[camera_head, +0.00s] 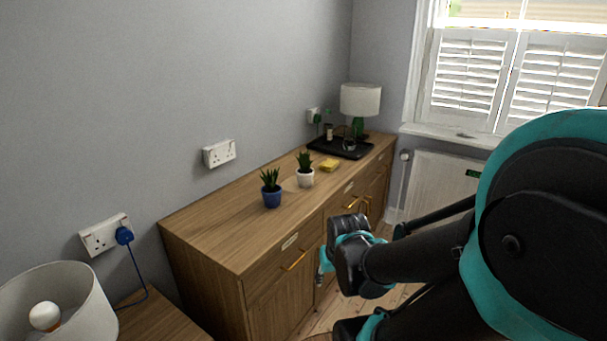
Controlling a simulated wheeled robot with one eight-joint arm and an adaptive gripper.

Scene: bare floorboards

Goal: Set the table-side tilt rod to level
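White louvred shutters cover the lower window at the upper right. The left shutter panel (468,72) is nearer the sideboard, and the right panel (556,84) is partly behind my arm. Bright gaps show between the slats. I cannot make out a tilt rod clearly on either panel, nor its exact setting. My arm reaches leftward across the lower right. The part of my gripper (323,264) that shows is in front of the sideboard, well below and left of the shutters and apart from them. Its fingers are mostly hidden, so open or shut cannot be told.
A wooden sideboard (225,232) runs along the left wall, holding a blue-potted plant (271,196), white-potted plant (305,177), yellow item (330,165), black tray (336,147) and lamp (361,100). A white radiator (438,190) is under the sill (440,131). Another lampshade (80,308) is at lower left.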

